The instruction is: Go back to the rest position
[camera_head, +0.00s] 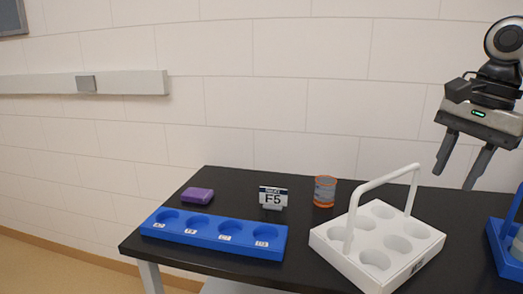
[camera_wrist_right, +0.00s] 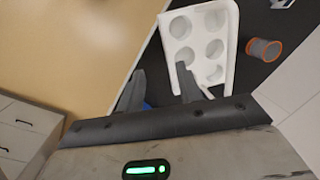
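My right gripper (camera_head: 460,164) is raised at the right of the head view, above the table's right part. Its two fingers are apart with nothing between them. In the right wrist view the fingers of this gripper (camera_wrist_right: 158,88) are also spread and empty. A white carrier with a handle (camera_head: 345,259) stands on the black table, lower left of the gripper, apart from it. The carrier also shows in the right wrist view (camera_wrist_right: 227,52), with empty round holes. My left gripper is not in either view.
A second blue rack (camera_head: 497,238) is cut off at the right edge. A wall is behind.

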